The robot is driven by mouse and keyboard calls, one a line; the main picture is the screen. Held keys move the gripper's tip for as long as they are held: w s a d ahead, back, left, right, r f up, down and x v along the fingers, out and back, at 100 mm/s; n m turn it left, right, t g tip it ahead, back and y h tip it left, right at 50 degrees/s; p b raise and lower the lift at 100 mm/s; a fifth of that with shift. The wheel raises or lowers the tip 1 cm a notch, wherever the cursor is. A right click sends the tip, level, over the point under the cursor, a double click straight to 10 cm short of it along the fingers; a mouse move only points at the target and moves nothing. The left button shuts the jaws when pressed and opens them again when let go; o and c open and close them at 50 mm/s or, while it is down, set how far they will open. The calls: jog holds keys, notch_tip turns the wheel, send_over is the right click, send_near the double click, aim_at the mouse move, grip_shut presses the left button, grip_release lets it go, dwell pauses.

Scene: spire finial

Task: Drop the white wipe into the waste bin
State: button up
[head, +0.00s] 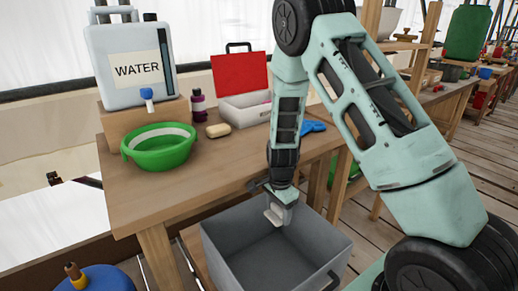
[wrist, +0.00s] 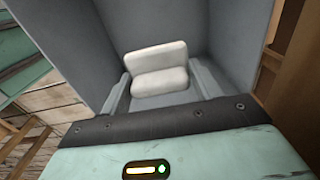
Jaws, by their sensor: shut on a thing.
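My gripper (head: 277,214) points down over the open grey waste bin (head: 222,255) in front of the table. It is shut on the white wipe (wrist: 158,68), a folded pad that shows between the fingers (wrist: 160,90) in the wrist view. In the head view the wipe (head: 274,216) is a small pale patch at the fingertips, partly hidden by the gripper. The bin's grey inner walls (wrist: 225,45) surround the wipe in the wrist view. The visible bin floor looks empty. I cannot tell exactly how far the wipe is above the floor.
The wooden table (head: 205,185) stands behind the bin. It holds a water container (head: 130,65), a green bowl (head: 158,155), a soap bar (head: 218,130), a dark bottle (head: 198,105), an open red-lidded box (head: 243,105) and blue gloves (head: 312,127). A blue container (head: 100,280) is at lower left.

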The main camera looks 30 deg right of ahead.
jog(key=f+b, duration=0.4)
jog(key=f, duration=0.1)
jog(key=shift+s+a+f, duration=0.15)
jog(key=shift+s, duration=0.05)
jog(key=o, duration=1)
jog(key=shift+o, duration=0.2)
